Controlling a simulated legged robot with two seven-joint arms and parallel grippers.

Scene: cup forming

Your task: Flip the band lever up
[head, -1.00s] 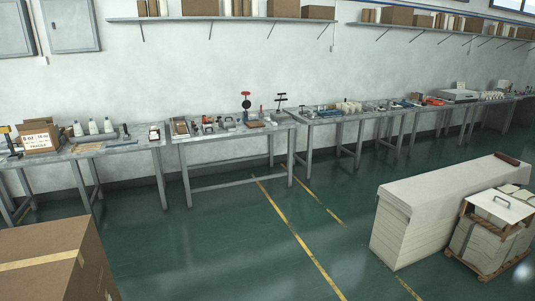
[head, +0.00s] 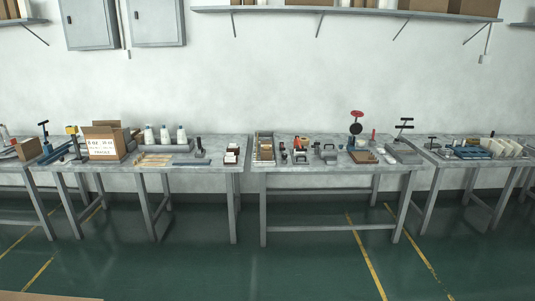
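I cannot tell which item is the band lever at this distance. Candidates stand on the grey workbench (head: 290,172) right of centre: an upright tool with a red top and a dark round part (head: 356,124), and a black T-shaped handle on a grey base (head: 404,126). Small clamp-like tools (head: 300,153) lie to their left. Another dark T-handled tool (head: 44,132) stands on a bench at the far left. Neither of my grippers is in view.
The left bench (head: 190,169) holds a cardboard box (head: 106,142), white bottles (head: 164,134) and a dark handled tool (head: 199,148). A right bench (head: 462,160) holds trays and white parts. Green floor (head: 200,270) with yellow lines is open before the benches. A shelf (head: 345,11) hangs above.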

